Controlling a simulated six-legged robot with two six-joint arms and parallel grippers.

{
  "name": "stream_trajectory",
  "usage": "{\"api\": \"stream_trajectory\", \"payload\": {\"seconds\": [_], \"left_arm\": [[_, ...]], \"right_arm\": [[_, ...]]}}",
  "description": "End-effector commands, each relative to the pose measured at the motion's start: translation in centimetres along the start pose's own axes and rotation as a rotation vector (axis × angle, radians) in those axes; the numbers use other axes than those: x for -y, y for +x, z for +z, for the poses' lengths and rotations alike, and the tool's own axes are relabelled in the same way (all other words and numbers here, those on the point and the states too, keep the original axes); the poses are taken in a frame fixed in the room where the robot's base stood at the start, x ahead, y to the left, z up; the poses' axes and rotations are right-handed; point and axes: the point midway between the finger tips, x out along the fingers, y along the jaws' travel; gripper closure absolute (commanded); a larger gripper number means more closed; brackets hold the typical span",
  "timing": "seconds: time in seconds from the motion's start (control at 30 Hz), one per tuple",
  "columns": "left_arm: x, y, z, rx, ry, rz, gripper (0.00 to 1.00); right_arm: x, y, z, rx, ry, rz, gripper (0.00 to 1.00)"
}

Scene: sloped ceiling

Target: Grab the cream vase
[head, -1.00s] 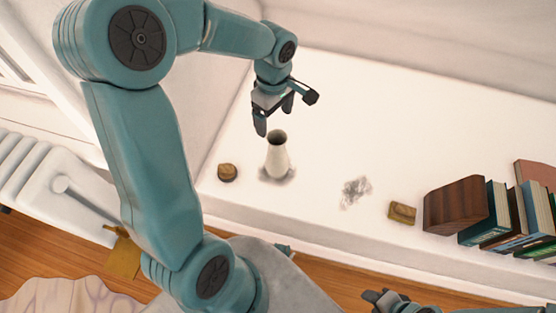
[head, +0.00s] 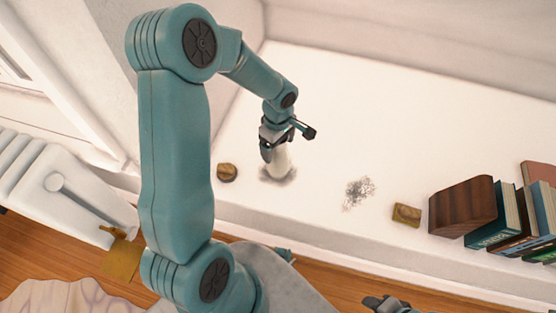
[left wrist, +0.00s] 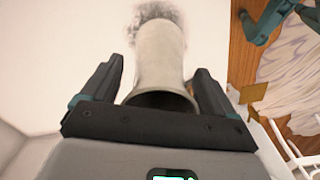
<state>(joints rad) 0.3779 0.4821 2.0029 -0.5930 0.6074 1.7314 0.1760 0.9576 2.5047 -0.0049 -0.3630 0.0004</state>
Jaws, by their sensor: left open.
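The cream vase (head: 281,164) stands upright on the white ledge, its upper part hidden by my left gripper in the head view. My left gripper (head: 281,150) is over the vase, pointing down. In the left wrist view, the vase (left wrist: 160,60) lies between the two open fingers of the gripper (left wrist: 155,85), its dark mouth close to the palm. Gaps show on both sides, so the fingers do not appear closed on it. Part of my right gripper (head: 384,303) shows at the bottom edge; its jaws are too cut off to judge.
A small brown object (head: 227,172) sits just left of the vase. To the right are a grey wiry clump (head: 359,192), a small brown-gold block (head: 406,215), a wooden block (head: 463,206) and several books (head: 495,230). The ledge (head: 400,120) behind is clear.

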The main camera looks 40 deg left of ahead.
Motion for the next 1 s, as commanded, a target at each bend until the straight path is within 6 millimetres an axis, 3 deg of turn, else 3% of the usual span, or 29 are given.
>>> {"api": "stream_trajectory", "payload": {"seconds": [0.13, 0.4, 0.77, 1.0], "left_arm": [[0.0, -0.1, 0.0, 0.000, 0.000, 0.000, 0.12], [0.0, -0.1, 0.0, 0.000, 0.000, 0.000, 1.00], [-0.1, -0.7, 0.0, -0.001, 0.000, 0.003, 1.00], [-0.1, -4.5, -0.1, -0.002, -0.001, 0.007, 1.00]], "right_arm": [[0.0, 0.0, 0.0, 0.000, 0.000, 0.000, 0.57], [0.0, 0.0, 0.0, 0.000, 0.000, 0.000, 0.57], [0.1, -0.2, 0.0, 0.000, 0.000, 0.000, 0.57], [0.4, -1.1, 0.0, 0.000, 0.000, 0.000, 0.57]]}}
